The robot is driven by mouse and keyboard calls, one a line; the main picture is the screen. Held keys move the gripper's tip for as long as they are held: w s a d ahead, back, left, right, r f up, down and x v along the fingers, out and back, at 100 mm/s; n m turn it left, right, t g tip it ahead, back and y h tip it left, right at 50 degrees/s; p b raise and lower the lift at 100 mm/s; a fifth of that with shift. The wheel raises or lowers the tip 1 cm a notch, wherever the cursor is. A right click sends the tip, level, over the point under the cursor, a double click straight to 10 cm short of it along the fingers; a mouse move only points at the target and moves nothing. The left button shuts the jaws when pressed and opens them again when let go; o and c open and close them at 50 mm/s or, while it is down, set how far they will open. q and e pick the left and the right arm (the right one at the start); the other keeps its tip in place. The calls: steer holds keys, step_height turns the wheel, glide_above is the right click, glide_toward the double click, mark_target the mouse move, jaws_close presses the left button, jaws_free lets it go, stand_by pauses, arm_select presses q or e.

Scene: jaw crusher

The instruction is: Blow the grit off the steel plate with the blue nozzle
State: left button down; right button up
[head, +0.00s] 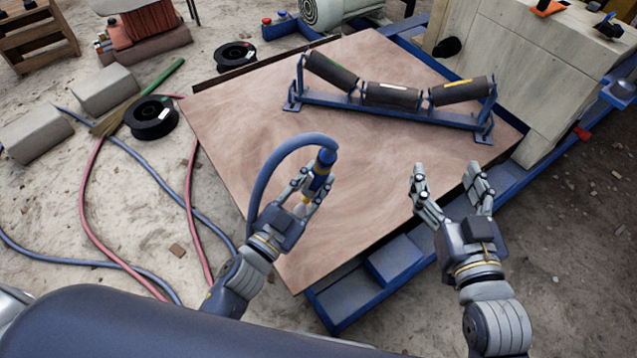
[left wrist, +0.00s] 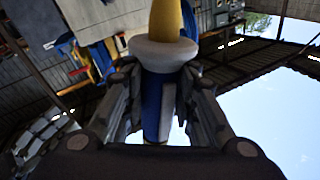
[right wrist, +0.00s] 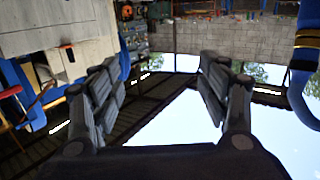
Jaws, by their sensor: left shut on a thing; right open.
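The steel plate (head: 370,200) is a large flat sheet with a brownish, swirled, dusty surface; single grains of grit are too small to tell. My left gripper (head: 313,188) is shut on the blue nozzle (head: 326,159) above the plate's near left part. The nozzle's yellow part, pale collar and blue body (left wrist: 152,100) show between the fingers in the left wrist view. A blue hose (head: 262,178) arches from the nozzle down past the left arm. My right gripper (head: 447,174) is open and empty above the plate's near right part.
A roller frame (head: 390,108) with three dark rollers stands on the plate's far part. A blue steel frame (head: 395,260) runs under and beside the plate. Hoses (head: 95,210), black spools (head: 152,117) and concrete blocks (head: 37,131) lie on the ground at left. A pale machine block (head: 525,70) stands at right.

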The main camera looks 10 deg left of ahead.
arm_select(q)
steer(key=shift+w+a+r+p, duration=0.1)
steer(key=shift+w+a+p, duration=0.25)
steer(key=shift+w+a, duration=0.75)
arm_select(e)
steer(key=shift+s+d+f+g+h, duration=0.15)
steer(key=shift+f+g, duration=0.2)
steer(key=shift+f, duration=0.2)
steer(key=shift+s+d+f+g+h, duration=0.15)
steer(key=shift+f+g, duration=0.15)
steer(key=shift+f, duration=0.3)
steer(key=shift+s+d+f+g, duration=0.15)
steer(key=shift+f+g, duration=0.2)
steer(key=shift+f, duration=0.2)
steer(key=shift+a, duration=0.1)
steer(key=shift+f, duration=0.1)
